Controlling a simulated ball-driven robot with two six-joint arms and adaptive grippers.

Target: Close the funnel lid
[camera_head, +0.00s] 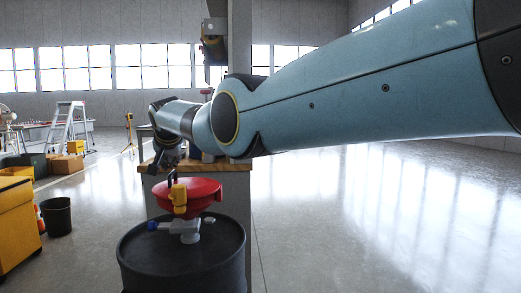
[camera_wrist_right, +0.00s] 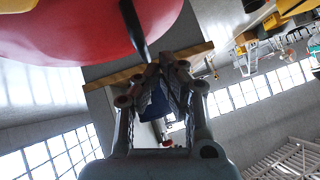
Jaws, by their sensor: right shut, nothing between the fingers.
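The red funnel (camera_head: 205,190) stands on top of a dark drum (camera_head: 180,262), with a yellow part (camera_head: 179,198) on its near side. Its red surface also fills the upper left of the right wrist view (camera_wrist_right: 85,30). I cannot tell lid from bowl clearly. A thin black bar (camera_wrist_right: 133,27) runs from the red surface toward my fingertips; I cannot tell if they touch it. My right gripper (camera_head: 171,170) is just above and behind the funnel's left part, partly hidden by its own wrist. In the wrist view its fingertips (camera_wrist_right: 167,62) are together and empty. My left gripper is out of view.
A wooden-topped bench (camera_head: 150,167) stands behind the drum, against a grey pillar (camera_head: 240,60). A yellow cabinet (camera_head: 15,225) and a black bin (camera_head: 57,217) are at the left. A ladder (camera_head: 66,122) stands farther back. The floor at the right is clear.

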